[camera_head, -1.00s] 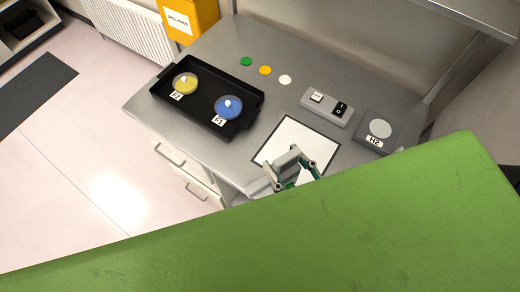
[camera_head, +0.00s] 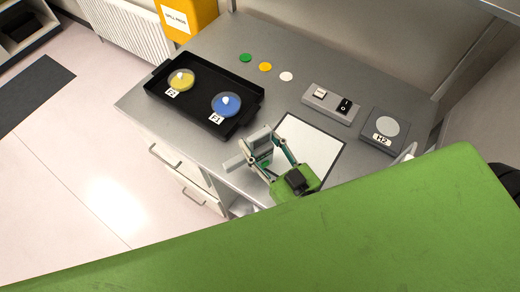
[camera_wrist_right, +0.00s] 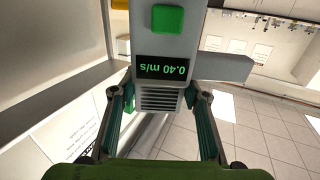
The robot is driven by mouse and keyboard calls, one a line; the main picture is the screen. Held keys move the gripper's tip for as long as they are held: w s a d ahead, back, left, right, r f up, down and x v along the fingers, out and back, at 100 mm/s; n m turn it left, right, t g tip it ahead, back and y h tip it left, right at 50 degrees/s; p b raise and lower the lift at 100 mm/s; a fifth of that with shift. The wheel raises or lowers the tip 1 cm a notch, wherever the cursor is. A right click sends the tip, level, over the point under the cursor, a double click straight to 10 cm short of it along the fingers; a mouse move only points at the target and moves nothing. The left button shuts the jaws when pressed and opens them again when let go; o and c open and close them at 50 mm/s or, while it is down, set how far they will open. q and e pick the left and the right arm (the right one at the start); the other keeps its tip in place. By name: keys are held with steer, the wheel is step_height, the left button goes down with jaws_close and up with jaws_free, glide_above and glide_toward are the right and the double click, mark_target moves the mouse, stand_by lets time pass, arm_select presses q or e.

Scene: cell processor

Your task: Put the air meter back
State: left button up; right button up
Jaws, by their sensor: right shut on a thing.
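The air meter (camera_wrist_right: 168,100) is a grey device with a green button, a vent grille and a display reading 0.40 m/s, upside down in the right wrist view. My right gripper (camera_wrist_right: 156,90) is shut on it, one finger on each side. In the head view the air meter (camera_head: 262,141) is held by my right gripper (camera_head: 264,156) above the bench's front part, between the black tray and the white mat. Its height above the bench is hard to tell. My left gripper is not in view.
A black tray (camera_head: 164,101) holds a yellow dish (camera_head: 181,79) and a blue dish (camera_head: 227,104). A white mat (camera_head: 312,146), switch box (camera_head: 331,103), H2 unit (camera_head: 385,131) and green, orange and white discs lie on the grey bench (camera_head: 215,55). A yellow spill-pads bin stands behind.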

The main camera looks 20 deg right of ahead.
step_height(320, 180, down, 3)
steer(key=shift+r+b, duration=0.15)
steer(key=shift+b, duration=0.75)
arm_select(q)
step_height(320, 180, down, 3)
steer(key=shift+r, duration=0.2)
arm_select(e)
steer(key=shift+s+r, duration=0.1)
steer(key=o, duration=1.2)
steer(key=shift+f, duration=0.2)
steer(key=shift+c, duration=0.2)
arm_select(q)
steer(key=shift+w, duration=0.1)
